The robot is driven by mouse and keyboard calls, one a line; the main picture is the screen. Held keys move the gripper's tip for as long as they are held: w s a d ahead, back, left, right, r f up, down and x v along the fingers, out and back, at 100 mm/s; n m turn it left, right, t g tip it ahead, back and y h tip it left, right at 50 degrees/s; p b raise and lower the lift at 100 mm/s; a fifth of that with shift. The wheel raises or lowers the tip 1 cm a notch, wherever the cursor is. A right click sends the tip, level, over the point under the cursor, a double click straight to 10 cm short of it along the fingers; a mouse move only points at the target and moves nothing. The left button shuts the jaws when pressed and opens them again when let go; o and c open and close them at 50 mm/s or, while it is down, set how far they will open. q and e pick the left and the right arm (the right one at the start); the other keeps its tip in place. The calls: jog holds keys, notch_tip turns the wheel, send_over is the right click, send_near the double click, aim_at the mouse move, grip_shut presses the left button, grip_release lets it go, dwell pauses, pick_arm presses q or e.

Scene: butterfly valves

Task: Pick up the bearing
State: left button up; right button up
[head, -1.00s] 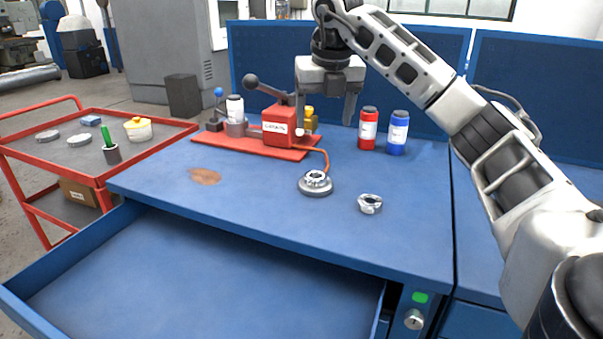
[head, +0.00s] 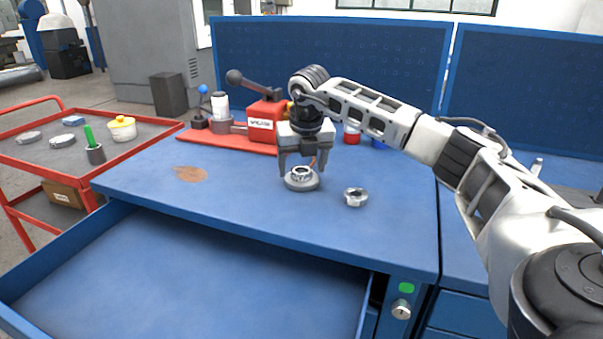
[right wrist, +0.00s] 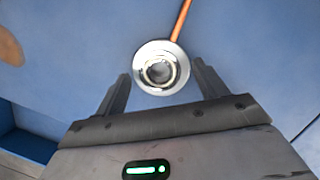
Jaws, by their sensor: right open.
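The bearing, a silver ring (head: 301,173), sits on a round grey base (head: 301,185) on the blue bench top. It also shows in the right wrist view (right wrist: 159,71), with the base (right wrist: 144,88) around it. My right gripper (head: 299,165) is open and points down over the bearing. In the right wrist view, its two fingers stand left and right of the base, with nothing held between them. I cannot tell the exact height of the fingertips over the bench. My left gripper is not in view.
A second metal ring-like part (head: 355,198) lies to the right on the bench (head: 230,210). A red lever press (head: 265,122) stands behind, and an orange line (right wrist: 181,20) runs to the base. Red and blue bottles are partly hidden by my arm. An open drawer (head: 190,275) juts out in front.

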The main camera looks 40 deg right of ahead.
jog(key=shift+f, duration=0.15)
jog(key=c, duration=1.2)
